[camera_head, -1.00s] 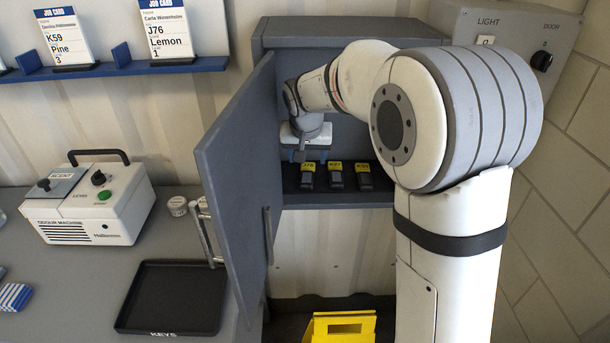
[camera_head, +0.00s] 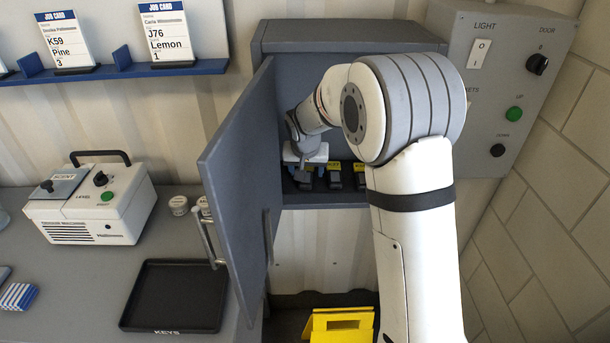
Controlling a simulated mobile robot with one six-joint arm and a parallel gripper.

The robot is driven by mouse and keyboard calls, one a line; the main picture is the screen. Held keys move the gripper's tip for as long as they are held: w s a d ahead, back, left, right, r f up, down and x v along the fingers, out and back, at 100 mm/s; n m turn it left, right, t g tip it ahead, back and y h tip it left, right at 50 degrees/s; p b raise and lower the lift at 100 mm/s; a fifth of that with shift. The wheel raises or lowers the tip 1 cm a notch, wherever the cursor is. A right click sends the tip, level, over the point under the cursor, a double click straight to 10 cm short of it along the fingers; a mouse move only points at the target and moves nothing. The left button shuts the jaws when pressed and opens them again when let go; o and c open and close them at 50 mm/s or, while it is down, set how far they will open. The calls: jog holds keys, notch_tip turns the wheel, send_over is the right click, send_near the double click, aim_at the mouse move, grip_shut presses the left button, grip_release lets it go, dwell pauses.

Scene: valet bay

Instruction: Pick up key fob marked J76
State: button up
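Three black key fobs with yellow tags stand in a row on the shelf of the open grey cabinet (camera_head: 340,38). The left fob (camera_head: 304,180), whose tag read J76 a second ago, is now partly covered by my gripper (camera_head: 305,164). The middle fob (camera_head: 334,178) and the right fob (camera_head: 360,176) show beside it. My gripper is inside the cabinet, low over the left fob. Its fingers are hidden or too small to make out, so I cannot tell whether they touch the fob.
The cabinet door (camera_head: 238,190) stands open at the left of my arm. A black keys tray (camera_head: 140,296) lies on the counter. A white odour machine (camera_head: 95,205) stands behind it. A yellow object (camera_head: 340,325) is below the cabinet. A control panel (camera_head: 505,80) is at right.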

jog(key=shift+c, duration=0.3)
jog(key=c, duration=1)
jog(key=shift+r, duration=0.1)
